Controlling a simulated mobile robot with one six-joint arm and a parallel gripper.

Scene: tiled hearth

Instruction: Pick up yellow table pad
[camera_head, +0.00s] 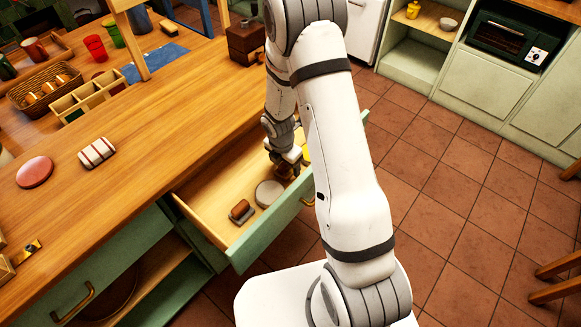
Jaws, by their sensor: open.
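A small patch of yellow (306,154), possibly the yellow table pad, shows in the open drawer (205,195). My arm hides most of it, so its shape cannot be told. My gripper (284,172) points down into the far part of the drawer, just left of the yellow patch. It is open, though its fingers are small and partly hidden here. I cannot tell whether it touches anything.
A pale round disc (268,193) and a brown-and-grey item (240,212) lie in the drawer near the gripper. The wooden counter (190,110) above holds a striped pad (97,152), a pink disc (34,172) and a divided box (85,97). Tiled floor (450,200) is open at right.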

